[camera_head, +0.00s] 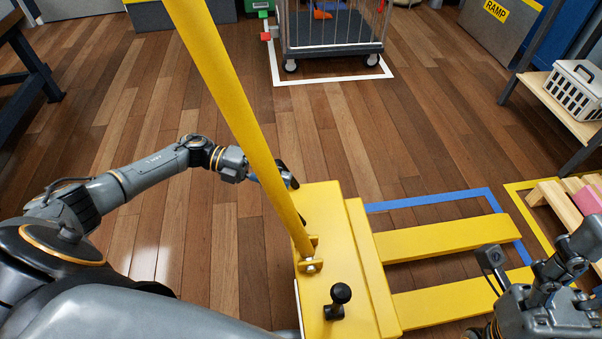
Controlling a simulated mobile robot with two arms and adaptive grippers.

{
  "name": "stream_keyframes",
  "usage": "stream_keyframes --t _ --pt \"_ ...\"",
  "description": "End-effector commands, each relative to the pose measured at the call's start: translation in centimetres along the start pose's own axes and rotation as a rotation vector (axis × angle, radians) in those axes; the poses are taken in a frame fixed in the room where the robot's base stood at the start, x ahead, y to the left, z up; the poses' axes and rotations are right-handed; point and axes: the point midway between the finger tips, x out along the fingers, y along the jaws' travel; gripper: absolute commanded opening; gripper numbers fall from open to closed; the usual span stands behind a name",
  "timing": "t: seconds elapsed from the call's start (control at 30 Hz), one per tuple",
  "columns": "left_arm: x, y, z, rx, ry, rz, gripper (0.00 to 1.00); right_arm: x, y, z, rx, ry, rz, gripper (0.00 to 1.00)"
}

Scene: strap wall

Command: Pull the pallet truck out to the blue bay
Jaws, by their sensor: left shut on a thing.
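The yellow pallet truck (318,215) stands at the lower middle, with its two forks (450,238) pointing right. Its long yellow handle bar (228,95) slants up and left from the body. A black knob (339,293) sits on the body's top. Blue floor tape (428,200) marks a bay around the forks; the truck's body is left of the visible tape. My left gripper (289,178) is shut at the handle bar, partly hidden behind it. My right arm's wrist parts show over the forks at lower right; its fingers cannot be made out.
A wire cage trolley (331,48) stands in a white-taped square at the back. At right are a yellow-taped bay (535,215) with a wooden pallet (556,203), and a shelf with a white basket (574,88). A dark bench (35,70) is at left. The left floor is clear.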

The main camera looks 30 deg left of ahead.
Motion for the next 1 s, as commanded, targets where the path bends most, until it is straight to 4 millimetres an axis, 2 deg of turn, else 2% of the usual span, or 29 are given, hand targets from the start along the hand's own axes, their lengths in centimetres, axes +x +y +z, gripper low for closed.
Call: stream_keyframes --t 0.1,0.23,0.73,0.77,0.87,1.0 --pt "-1.9 0.7 -0.8 -0.005 -0.002 0.006 0.00 0.0 0.0 0.1 -0.001 -0.001 -0.001 0.59" --pt "-3.1 0.9 -1.3 -0.004 -0.001 0.004 0.00 0.0 0.0 0.2 -0.002 -0.005 -0.001 0.59" --pt "-4.0 1.0 -1.6 -0.002 0.000 0.006 0.00 -0.1 0.0 0.3 -0.001 -0.010 0.000 0.59" --pt "-4.0 1.0 -1.6 -0.003 0.000 0.006 0.23 -0.1 0.0 0.3 -0.001 -0.011 0.000 0.59" --pt "-3.9 1.0 -1.6 -0.002 0.000 0.005 0.43 -0.2 0.0 0.3 -0.001 -0.013 0.001 0.59" --pt "-3.8 0.9 -1.6 -0.001 0.000 0.002 0.43 -0.2 0.0 0.2 0.000 -0.013 0.002 0.59"
